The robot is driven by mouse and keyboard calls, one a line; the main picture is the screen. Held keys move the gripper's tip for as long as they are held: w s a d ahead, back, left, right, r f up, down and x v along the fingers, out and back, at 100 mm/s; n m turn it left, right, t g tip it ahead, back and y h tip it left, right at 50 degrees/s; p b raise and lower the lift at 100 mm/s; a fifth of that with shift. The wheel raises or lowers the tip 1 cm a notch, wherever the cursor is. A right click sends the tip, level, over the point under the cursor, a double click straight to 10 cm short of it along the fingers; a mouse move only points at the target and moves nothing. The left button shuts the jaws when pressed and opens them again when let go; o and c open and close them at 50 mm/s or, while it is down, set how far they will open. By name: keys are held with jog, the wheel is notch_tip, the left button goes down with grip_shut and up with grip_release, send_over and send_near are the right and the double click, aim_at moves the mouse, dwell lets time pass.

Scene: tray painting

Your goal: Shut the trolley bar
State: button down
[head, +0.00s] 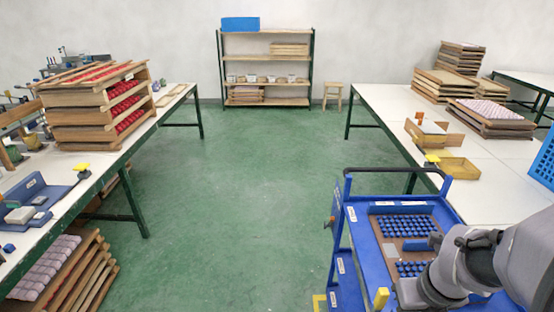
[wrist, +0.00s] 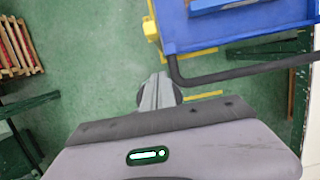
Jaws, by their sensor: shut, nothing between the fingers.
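The blue trolley (head: 350,240) stands at the lower right of the head view, and its corner (wrist: 205,32) fills the upper right of the wrist view. A dark bar (wrist: 240,77) runs from near that corner to the right, along the trolley's edge. A yellow piece (wrist: 150,28) sits at the corner; a yellow piece (head: 381,298) also shows in the head view. My gripper (wrist: 158,80) is shut and empty, just left of the bar's bent end, apparently apart from it. In the head view my arm covers the trolley's near right part and my fingers are hidden.
A tray of blue pieces (head: 407,224) lies on the trolley. A dark-topped rail (head: 398,170) stands at its far end. A long white table (head: 385,100) runs along the right, and another (head: 165,108) along the left. The green floor (head: 240,190) between them is clear.

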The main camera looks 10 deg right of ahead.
aim_at(392, 309)
jog(key=w+f+b, duration=0.1)
jog(key=f, duration=0.1)
jog(key=w+f+b, duration=0.1)
jog(key=w+f, duration=0.1)
jog(key=f, duration=0.1)
jog(key=w+d+f+b, duration=0.1)
jog(key=f, duration=0.1)
jog(key=shift+w+d+f+b, duration=0.1)
jog(key=shift+w+f+b, duration=0.15)
jog(key=shift+f+b, duration=0.15)
jog(key=shift+w+d+r, duration=0.1)
jog(key=shift+w+r, duration=0.05)
jog(key=shift+w, duration=0.5)
